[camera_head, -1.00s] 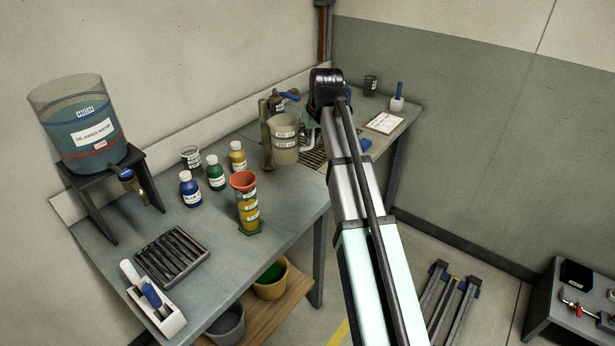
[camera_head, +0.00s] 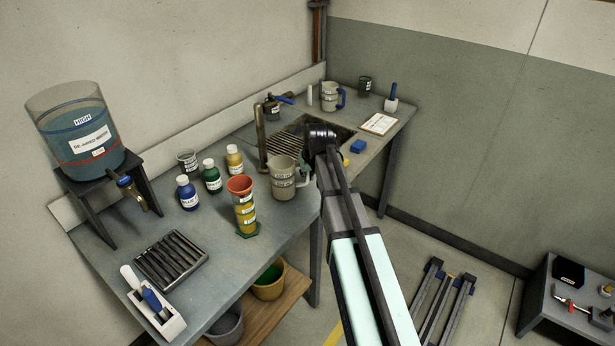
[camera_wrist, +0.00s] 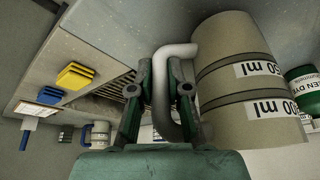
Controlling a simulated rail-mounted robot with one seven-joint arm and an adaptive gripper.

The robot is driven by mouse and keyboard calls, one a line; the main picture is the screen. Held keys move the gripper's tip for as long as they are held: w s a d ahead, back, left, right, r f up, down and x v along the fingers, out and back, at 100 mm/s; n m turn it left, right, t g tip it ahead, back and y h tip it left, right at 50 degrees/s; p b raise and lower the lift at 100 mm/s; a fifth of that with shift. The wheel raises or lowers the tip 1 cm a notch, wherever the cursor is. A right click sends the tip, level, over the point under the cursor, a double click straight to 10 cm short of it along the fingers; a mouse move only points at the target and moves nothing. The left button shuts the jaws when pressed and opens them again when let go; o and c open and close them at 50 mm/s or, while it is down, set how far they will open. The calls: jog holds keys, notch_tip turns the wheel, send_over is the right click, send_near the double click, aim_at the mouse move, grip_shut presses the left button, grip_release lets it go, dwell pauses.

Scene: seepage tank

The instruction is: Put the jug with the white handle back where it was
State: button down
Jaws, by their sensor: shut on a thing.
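The jug with the white handle (camera_head: 283,180) is beige with label bands. It is near the bench's front edge, right of the orange-topped cylinder. In the wrist view the jug (camera_wrist: 248,85) fills the right side, and its white handle (camera_wrist: 176,52) passes between my fingers. My gripper (camera_wrist: 160,92) is shut on that handle. In the head view my wrist hides most of my gripper. The jug looks upright there; I cannot tell whether its base touches the bench. A second jug, with a blue handle (camera_head: 329,97), stands behind the sink.
The sink grating (camera_head: 290,140) lies behind the held jug, with an upright tap post (camera_head: 260,132) at its left. The orange-topped cylinder (camera_head: 242,207) and dye bottles (camera_head: 211,178) stand to the left. A blue sponge-like block (camera_head: 357,146) lies right of the sink.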

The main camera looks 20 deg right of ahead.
jog(key=shift+f, duration=0.45)
jog(key=shift+f, duration=0.1)
jog(key=shift+f, duration=0.1)
jog(key=c, duration=1.1)
grip_release()
jog(key=shift+c, duration=0.2)
jog(key=b+v, duration=0.2)
jog(key=v, duration=1)
